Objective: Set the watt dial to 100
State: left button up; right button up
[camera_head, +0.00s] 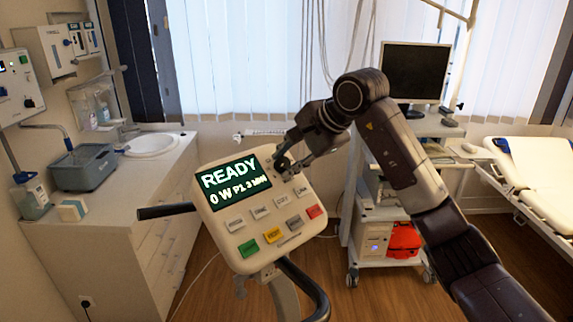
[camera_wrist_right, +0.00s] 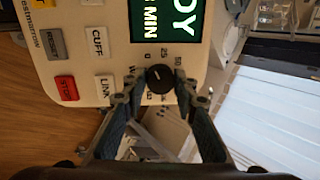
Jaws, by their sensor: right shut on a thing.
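The control panel (camera_head: 262,215) is a cream box on a stand, tilted toward me, in the head view. Its green screen (camera_head: 233,184) reads READY, 0 W and a P1 line with minutes. The watt dial (camera_wrist_right: 160,79) is a round black knob in the right wrist view, with numbers such as 25 and 50 printed around it. My right gripper (camera_wrist_right: 157,84) is shut on the dial, one finger on each side. In the head view my right gripper (camera_head: 284,168) covers the dial at the panel's upper right. My left gripper is not in view.
Coloured and grey buttons, including a red one (camera_head: 315,212), line the panel's lower part. A handlebar (camera_head: 166,211) sticks out left. A monitor cart (camera_head: 385,255) and a bed (camera_head: 540,180) stand right; a counter with a sink (camera_head: 153,145) stands left.

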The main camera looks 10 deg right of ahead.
jog(key=m+b, duration=0.2)
jog(key=shift+f+m, duration=0.2)
jog(key=shift+m, duration=0.1)
jog(key=m+b, duration=0.2)
jog(key=m, duration=0.1)
jog(key=shift+r+m, duration=0.1)
jog(key=shift+m, duration=0.2)
jog(key=m+b, duration=0.2)
jog(key=m, duration=0.1)
jog(key=shift+m+t+h, duration=0.3)
jog(key=shift+m, duration=0.1)
jog(key=m+b, duration=0.2)
jog(key=m, duration=0.2)
jog(key=shift+a+r+m, duration=0.1)
jog(key=shift+m, duration=0.2)
jog(key=m+b, duration=0.1)
jog(key=m, duration=0.3)
jog(key=shift+w+r+m+h+b, duration=0.1)
jog(key=shift+m+h+b, duration=0.3)
jog(key=m+b, duration=0.1)
jog(key=m, duration=0.2)
jog(key=shift+m, duration=0.3)
jog(key=m+b, duration=0.1)
jog(key=m, duration=0.3)
jog(key=shift+w+r+g, duration=0.1)
jog(key=shift+g, duration=0.3)
jog(key=shift+m+b, duration=0.4)
jog(key=shift+m, duration=1.6)
